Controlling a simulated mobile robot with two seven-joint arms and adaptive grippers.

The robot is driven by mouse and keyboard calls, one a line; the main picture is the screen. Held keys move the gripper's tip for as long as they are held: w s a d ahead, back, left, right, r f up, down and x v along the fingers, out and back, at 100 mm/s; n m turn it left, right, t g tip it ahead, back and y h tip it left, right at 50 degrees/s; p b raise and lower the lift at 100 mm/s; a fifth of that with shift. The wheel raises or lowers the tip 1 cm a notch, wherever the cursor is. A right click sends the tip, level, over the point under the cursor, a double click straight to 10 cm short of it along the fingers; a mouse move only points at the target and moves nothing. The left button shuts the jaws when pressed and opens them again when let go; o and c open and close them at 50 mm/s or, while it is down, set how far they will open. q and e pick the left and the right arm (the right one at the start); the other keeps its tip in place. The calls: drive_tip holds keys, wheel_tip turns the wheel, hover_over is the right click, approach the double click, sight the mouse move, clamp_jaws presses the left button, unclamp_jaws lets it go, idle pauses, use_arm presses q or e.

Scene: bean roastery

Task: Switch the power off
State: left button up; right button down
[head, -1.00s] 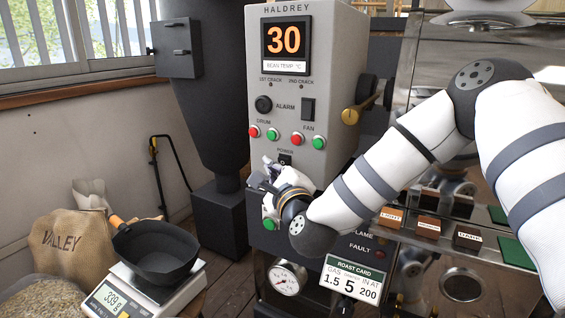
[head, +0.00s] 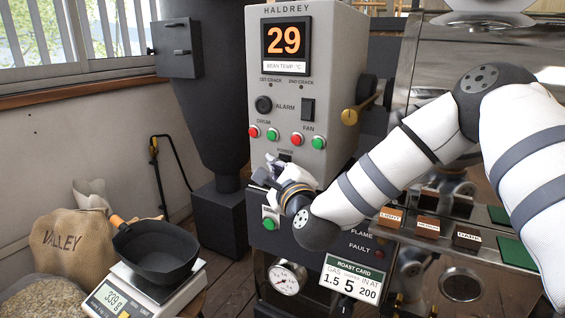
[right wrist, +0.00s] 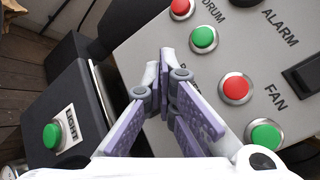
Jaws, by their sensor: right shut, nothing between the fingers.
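The power switch (head: 285,157) is a small dark switch under the POWER label on the grey control panel (head: 340,60). Its lower part is covered by my right gripper (head: 270,172) in the head view. The gripper is shut and empty, with its fingers close to the panel just below and left of the switch. In the right wrist view the closed fingers (right wrist: 168,62) reach over the panel and hide the switch; only a bit of its label shows beside them. I cannot tell whether the fingers touch the switch. My left gripper is not in view.
Red and green DRUM and FAN buttons (head: 297,139) sit just above. A green LIGHT button (right wrist: 53,136) is on the dark box below. A scale (head: 140,295) with a black pan (head: 158,250) stands left.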

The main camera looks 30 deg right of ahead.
idle(0.5)
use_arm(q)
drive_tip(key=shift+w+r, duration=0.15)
use_arm(e)
drive_tip(key=shift+s+a, duration=0.35)
drive_tip(key=shift+a, duration=0.25)
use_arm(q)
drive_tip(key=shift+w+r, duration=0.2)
use_arm(e)
drive_tip(key=a, duration=0.1)
drive_tip(key=s+a, duration=0.1)
drive_tip(key=a, duration=0.1)
drive_tip(key=s+a, duration=0.1)
drive_tip(key=shift+s+a+f, duration=0.15)
drive_tip(key=shift+s+f, duration=0.1)
drive_tip(key=shift+f, duration=0.1)
